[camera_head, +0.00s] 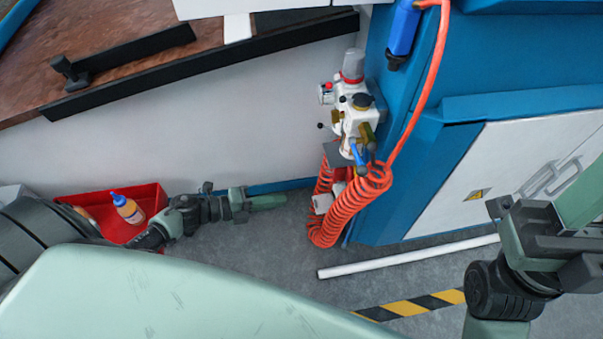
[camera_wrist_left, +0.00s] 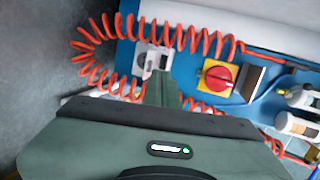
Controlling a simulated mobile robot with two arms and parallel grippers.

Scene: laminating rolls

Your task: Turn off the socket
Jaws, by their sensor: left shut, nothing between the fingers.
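A small white socket (camera_wrist_left: 151,58) is on the blue machine side in the left wrist view, partly framed by an orange coiled hose. In the head view a white piece that looks like it (camera_head: 322,203) shows low on the blue cabinet, partly behind the hose. My left gripper (camera_head: 280,201) is shut and empty, pointing right toward it from the left. In the wrist view the left fingers (camera_wrist_left: 161,88) reach up to just below the socket and overlap its lower edge; I cannot tell if they touch. The socket's switch position is too small to read.
The orange hose (camera_head: 350,205) hangs close to the socket. A red rotary switch on a yellow plate (camera_wrist_left: 218,77) sits right of it. A red bin (camera_head: 115,215) with a bottle (camera_head: 128,209) lies left. A white pipe (camera_head: 400,257) lies on the floor. My right arm shows at right.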

